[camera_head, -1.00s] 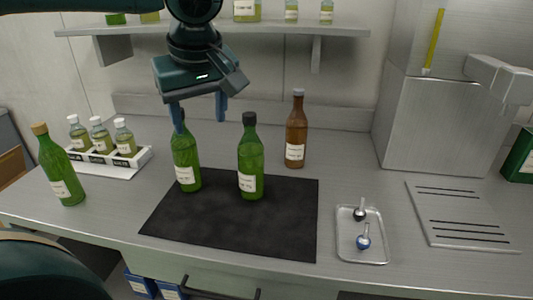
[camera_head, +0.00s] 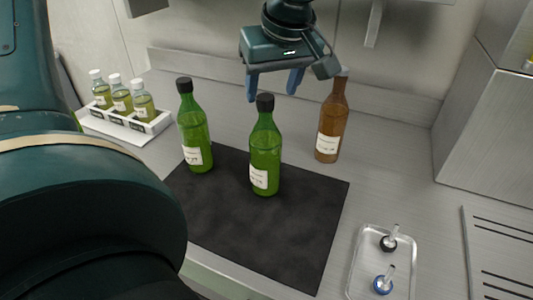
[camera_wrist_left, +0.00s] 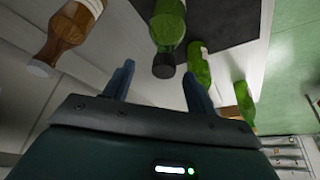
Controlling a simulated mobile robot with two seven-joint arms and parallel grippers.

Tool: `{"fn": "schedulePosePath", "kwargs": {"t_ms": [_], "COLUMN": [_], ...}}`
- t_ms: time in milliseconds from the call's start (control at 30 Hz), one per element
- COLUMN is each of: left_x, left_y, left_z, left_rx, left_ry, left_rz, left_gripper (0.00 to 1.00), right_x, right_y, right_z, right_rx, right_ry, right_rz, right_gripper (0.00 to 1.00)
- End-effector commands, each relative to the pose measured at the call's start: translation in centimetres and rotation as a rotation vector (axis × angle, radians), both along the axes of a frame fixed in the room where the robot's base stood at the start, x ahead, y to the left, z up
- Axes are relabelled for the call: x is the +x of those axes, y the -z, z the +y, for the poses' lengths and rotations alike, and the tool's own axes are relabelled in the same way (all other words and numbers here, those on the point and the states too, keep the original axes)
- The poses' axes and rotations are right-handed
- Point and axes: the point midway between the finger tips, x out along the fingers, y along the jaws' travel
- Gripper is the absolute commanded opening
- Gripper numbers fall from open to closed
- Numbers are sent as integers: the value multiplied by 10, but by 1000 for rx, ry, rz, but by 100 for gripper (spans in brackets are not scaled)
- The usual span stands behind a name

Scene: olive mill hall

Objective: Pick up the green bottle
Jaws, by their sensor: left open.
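Two green bottles with dark caps stand upright on the dark mat (camera_head: 240,228) in the head view: a middle one (camera_head: 265,150) and a left one (camera_head: 194,130). My left gripper (camera_head: 273,90) is open and empty, its fingers pointing down around the height of the middle bottle's cap. In the left wrist view, a green bottle's dark cap (camera_wrist_left: 163,66) shows between and just beyond the open fingertips (camera_wrist_left: 160,80). Two more green bottles (camera_wrist_left: 200,66) (camera_wrist_left: 245,102) show to its right there. My right gripper is not in view.
A brown bottle (camera_head: 331,120) stands right of the gripper, close by; it also shows in the left wrist view (camera_wrist_left: 70,28). A white rack of small bottles (camera_head: 152,126) is at the left, a metal tray (camera_head: 358,262) with two stoppers at the front right. My arm covers the left foreground.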

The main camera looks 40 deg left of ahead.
Motion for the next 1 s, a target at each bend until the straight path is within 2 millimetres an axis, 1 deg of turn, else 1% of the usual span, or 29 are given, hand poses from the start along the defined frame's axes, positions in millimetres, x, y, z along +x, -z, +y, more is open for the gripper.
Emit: {"fn": "schedulePosePath", "kwargs": {"t_ms": [33,267,400,533,633,833,1000], "left_x": [0,1,0,4,5,5,5], "left_y": [6,21,41,55,59,59,59], "left_z": [2,9,20,25,27,27,27], "left_rx": [0,-2,-3,-1,0,0,0], "left_ry": [0,1,0,0,0,0,0], "left_rz": [2,3,5,2,0,-1,-1], "left_gripper": [56,56,56,56,56,56,42], "right_x": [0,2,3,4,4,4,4], "right_y": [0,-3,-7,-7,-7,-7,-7], "right_z": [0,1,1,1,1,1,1], "right_rx": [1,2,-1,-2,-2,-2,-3], "right_ry": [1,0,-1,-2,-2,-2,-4], "right_rz": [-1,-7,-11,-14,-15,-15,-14], "right_gripper": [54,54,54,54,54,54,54]}}
